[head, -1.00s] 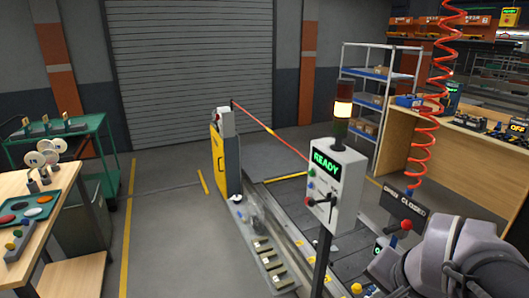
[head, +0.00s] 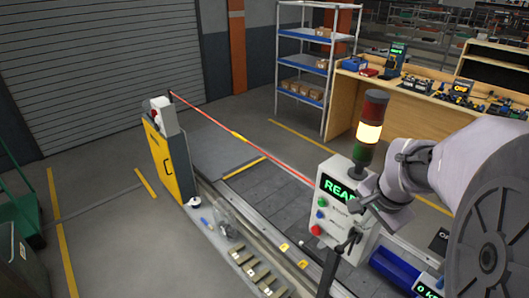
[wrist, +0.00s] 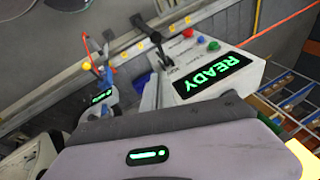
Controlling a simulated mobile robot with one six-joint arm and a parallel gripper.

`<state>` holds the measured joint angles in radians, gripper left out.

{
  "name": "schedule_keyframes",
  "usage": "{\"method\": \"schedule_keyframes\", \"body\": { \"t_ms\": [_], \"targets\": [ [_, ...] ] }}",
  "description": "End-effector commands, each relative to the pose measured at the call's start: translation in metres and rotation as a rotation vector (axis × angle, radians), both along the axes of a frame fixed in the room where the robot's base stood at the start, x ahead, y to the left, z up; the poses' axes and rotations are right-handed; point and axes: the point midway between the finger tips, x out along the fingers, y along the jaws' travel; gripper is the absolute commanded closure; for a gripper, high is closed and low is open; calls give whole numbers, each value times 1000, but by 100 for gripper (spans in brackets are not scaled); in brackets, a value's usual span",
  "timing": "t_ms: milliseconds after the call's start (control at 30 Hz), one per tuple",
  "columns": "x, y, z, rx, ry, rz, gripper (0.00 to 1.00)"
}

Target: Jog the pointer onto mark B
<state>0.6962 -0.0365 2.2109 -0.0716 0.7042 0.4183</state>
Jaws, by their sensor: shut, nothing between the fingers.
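I cannot make out the pointer.
A blue cylinder (head: 395,268) is at the lower right. Slatted bed (head: 270,190) lies behind the box. Open floor (head: 110,235) is at the left.

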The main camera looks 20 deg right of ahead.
Motion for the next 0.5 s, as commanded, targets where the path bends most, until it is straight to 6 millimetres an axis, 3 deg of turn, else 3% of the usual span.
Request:
{"method": "schedule_keyframes", "body": {
  "t_ms": [233,500],
  "targets": [
    [3,-1,-10,0,2,3,100],
    [20,-10,-64,3,3,2,100]
  ]
}}
